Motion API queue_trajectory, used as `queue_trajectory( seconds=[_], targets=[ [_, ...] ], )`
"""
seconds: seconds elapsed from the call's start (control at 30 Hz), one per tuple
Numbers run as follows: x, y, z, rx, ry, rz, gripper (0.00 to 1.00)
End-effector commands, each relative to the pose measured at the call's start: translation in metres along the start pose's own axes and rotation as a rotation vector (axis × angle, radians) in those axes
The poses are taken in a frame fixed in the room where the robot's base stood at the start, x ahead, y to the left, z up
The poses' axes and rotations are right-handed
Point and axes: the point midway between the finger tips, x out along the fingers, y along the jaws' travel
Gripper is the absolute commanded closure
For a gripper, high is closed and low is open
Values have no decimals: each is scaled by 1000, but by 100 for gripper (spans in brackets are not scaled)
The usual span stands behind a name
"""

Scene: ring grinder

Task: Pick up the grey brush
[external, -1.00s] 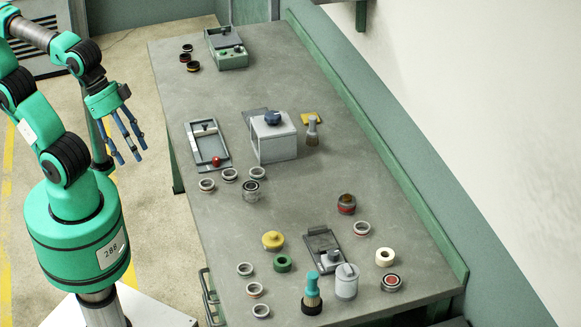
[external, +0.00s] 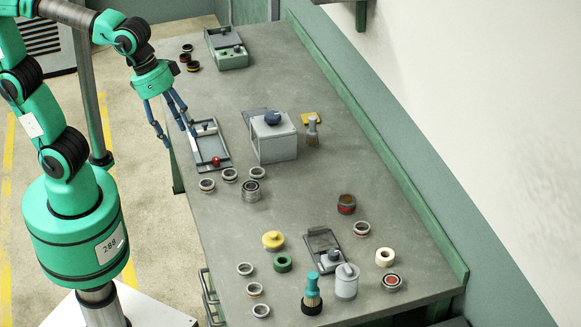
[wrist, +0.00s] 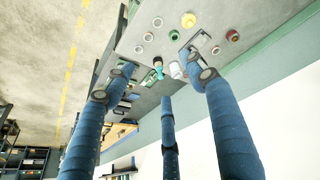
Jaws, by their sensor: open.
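The grey brush (external: 313,130) stands upright on the workbench in the external view, with a grey handle above brown bristles. It is just right of a grey box with a dark blue knob (external: 274,148). My gripper (external: 178,138) has three blue fingers, spread open and empty. It hangs at the left edge of the bench, well to the left of the grey brush. In the wrist view my gripper (wrist: 162,78) also shows its fingers apart with nothing between them. I cannot make out the grey brush there.
A second brush, teal-handled (external: 312,293), stands near the front beside a grey jar (external: 346,282). A tray with a red knob (external: 212,160) lies between my gripper and the box. The bench right of the grey brush is clear.

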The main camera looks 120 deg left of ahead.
Motion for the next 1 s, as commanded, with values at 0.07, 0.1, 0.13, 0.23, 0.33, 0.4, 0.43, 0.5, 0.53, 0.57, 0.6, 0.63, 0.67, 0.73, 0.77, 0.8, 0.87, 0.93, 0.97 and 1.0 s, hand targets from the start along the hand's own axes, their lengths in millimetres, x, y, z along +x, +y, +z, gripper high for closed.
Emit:
queue_trajectory(
  seconds=[0.07,0.1,0.13,0.23,0.33,0.4,0.43,0.5,0.53,0.57,0.6,0.63,0.67,0.73,0.77,0.8,0.87,0.93,0.97,1.0],
  targets=[
    [3,-5,-23,-82,-10,-17,45],
    [5,-8,-34,-123,-13,-25,45],
    [7,-10,-41,-155,-16,-31,45],
    [14,-18,-67,-257,-24,-50,45],
    [21,-28,-93,-360,-30,-69,45],
    [27,-36,-111,-433,-35,-83,45],
    [30,-40,-118,-463,-37,-89,45],
    [36,-49,-135,-536,-40,-102,45],
    [40,-53,-142,-567,-42,-109,45],
    [43,-58,-150,-598,-42,-114,45],
    [47,-64,-159,-639,-44,-123,45],
    [51,-69,-166,-670,-45,-128,45],
    [54,-74,-173,-702,-46,-134,45],
    [62,-86,-188,-773,-48,-148,45],
    [66,-92,-195,-805,-49,-155,45],
    [71,-100,-204,-846,-49,-163,45],
    [79,-112,-216,-908,-50,-176,45],
    [89,-127,-230,-982,-51,-190,45],
    [93,-134,-236,-1012,-50,-196,45],
    [98,-143,-244,-1053,-50,-204,45]
  ],
)
